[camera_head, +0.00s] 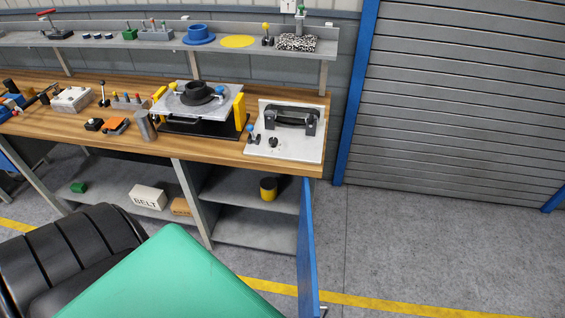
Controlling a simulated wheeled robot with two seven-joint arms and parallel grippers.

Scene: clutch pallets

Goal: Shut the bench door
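The blue bench door (306,255) stands open at the right end of the bench's lower cupboard. It is seen nearly edge-on and sticks out from the bench toward me. A small handle (322,311) shows at its outer end, at the bottom edge of the view. The cupboard opening (245,232) to its left is uncovered, with a yellow and black pot (268,189) on the upper shelf. Neither of my grippers is in view.
The wooden bench top (215,150) carries a fixture, a white panel with a black handle (320,150) and small parts. A box marked BELT (148,197) sits on the lower left shelf. Floor (420,240) to the door's right is clear. A green surface covers the lower foreground.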

